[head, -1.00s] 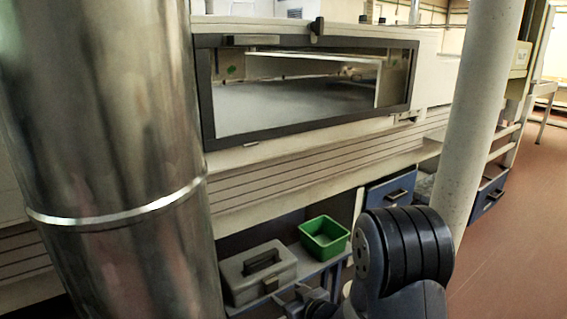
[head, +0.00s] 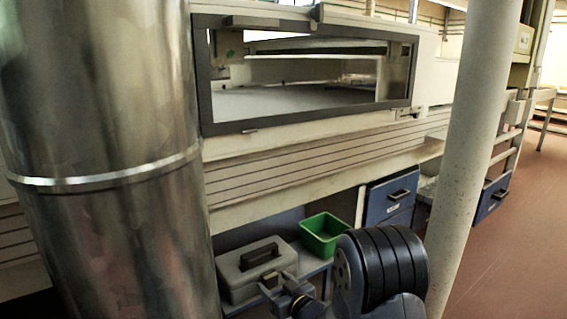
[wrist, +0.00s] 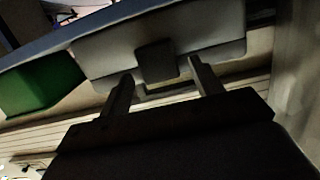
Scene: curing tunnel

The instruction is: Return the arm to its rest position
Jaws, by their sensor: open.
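My arm (head: 382,268) is folded at the bottom of the head view, in front of the low shelf. My gripper (wrist: 160,70) shows in the wrist view with its two fingers apart and nothing between them. Beyond the fingertips is the grey case (wrist: 155,42) with its dark latch. In the head view my wrist (head: 298,298) is in front of the case's lower right part. Whether the fingers touch the case cannot be told.
The grey case (head: 238,280) and a green bin (head: 322,238) stand on the low shelf. A large metal duct (head: 100,120) fills the left, and a pale pillar (head: 475,150) stands at right. The framed tunnel window (head: 205,100) is above. Open floor (head: 510,260) lies at right.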

